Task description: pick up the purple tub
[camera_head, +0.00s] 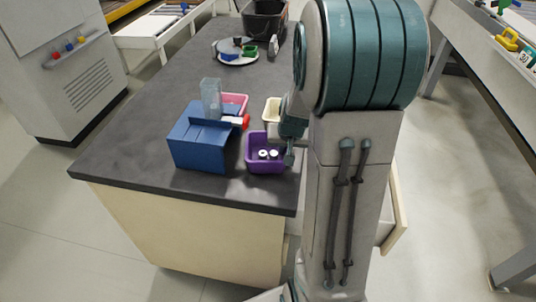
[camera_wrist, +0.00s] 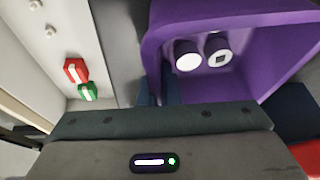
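The purple tub (camera_head: 267,164) is near the front edge of the dark counter, just right of a blue box, and looks upright. It holds small white-and-dark round items. In the wrist view the tub (camera_wrist: 255,78) fills the upper right. My gripper (camera_head: 290,157) is at the tub's right side in the head view. In the wrist view its dark fingers (camera_wrist: 160,90) are close together, one on each side of the tub's wall, with only a narrow gap. They look shut on that wall. I cannot tell whether the tub's base touches the counter.
The blue box (camera_head: 200,142), a clear upright container (camera_head: 211,98), a pink tub (camera_head: 235,102) and a cream tub (camera_head: 272,110) crowd the counter (camera_head: 135,150) beside it. A red piece (camera_wrist: 76,71) and a green piece (camera_wrist: 88,92) lie on a pale surface.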

